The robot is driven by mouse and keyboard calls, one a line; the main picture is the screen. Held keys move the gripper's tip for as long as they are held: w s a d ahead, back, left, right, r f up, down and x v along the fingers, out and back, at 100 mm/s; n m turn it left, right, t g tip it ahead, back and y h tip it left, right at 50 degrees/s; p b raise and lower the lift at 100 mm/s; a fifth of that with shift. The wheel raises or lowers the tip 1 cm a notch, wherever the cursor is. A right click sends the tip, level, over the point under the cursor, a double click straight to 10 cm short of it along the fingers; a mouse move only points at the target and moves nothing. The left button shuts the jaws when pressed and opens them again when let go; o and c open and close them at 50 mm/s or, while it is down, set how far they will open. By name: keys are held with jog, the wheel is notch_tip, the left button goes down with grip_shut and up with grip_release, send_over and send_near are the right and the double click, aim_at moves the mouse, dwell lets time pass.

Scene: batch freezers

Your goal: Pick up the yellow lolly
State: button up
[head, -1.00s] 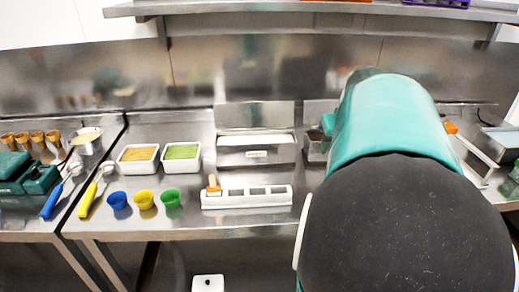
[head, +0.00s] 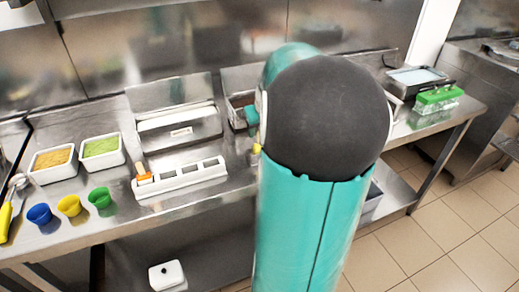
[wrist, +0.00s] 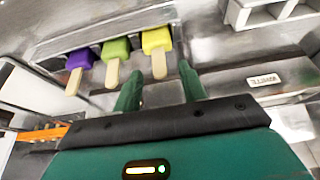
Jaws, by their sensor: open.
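The yellow lolly (wrist: 156,41) lies at the right end of a row in the wrist view, its pale stick pointing toward my gripper. A green lolly (wrist: 117,49) and a purple lolly (wrist: 79,60) lie to its left. My gripper (wrist: 162,75) is open and empty, its two green fingers pointing toward the yellow lolly. The stick's end lies between the fingertips in the picture; I cannot tell the remaining distance. In the head view my arm hides most of this area; a small yellow patch (head: 257,149) beside it may be the lolly.
A white slotted holder (head: 190,178) with an orange lolly (head: 143,174) stands left of my arm. Behind it is a labelled steel container (head: 181,131). Blue, yellow and green cups (head: 99,197) stand further left. A green rack (head: 438,98) stands at the right.

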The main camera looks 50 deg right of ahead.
jog(key=shift+x, duration=1.2)
grip_shut()
jog(key=shift+r, duration=0.15)
